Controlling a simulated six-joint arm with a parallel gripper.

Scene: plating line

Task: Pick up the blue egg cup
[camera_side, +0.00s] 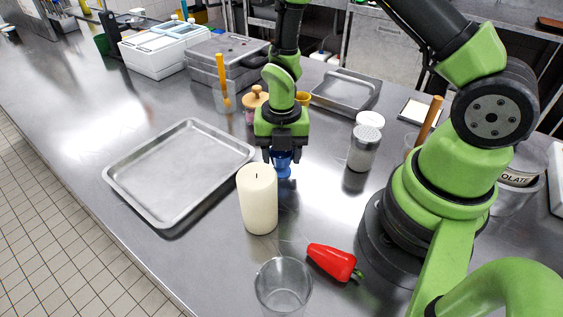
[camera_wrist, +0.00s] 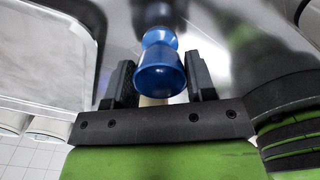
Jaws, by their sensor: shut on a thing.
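The blue egg cup (camera_side: 283,163) is between the fingers of my gripper (camera_side: 282,158) in the side view, behind the white candle. My gripper points down and is shut on it. In the wrist view the blue egg cup (camera_wrist: 160,66) shows its open rim between the two dark fingers of my gripper (camera_wrist: 160,85). Its foot is close to the steel counter; I cannot tell whether it touches.
A cream candle (camera_side: 258,199) stands just in front of the cup. A steel tray (camera_side: 135,203) lies to the left. A glass (camera_side: 284,288), a red pepper (camera_side: 333,262) and a shaker (camera_side: 363,150) stand or lie nearby. The counter beyond the tray's left is clear.

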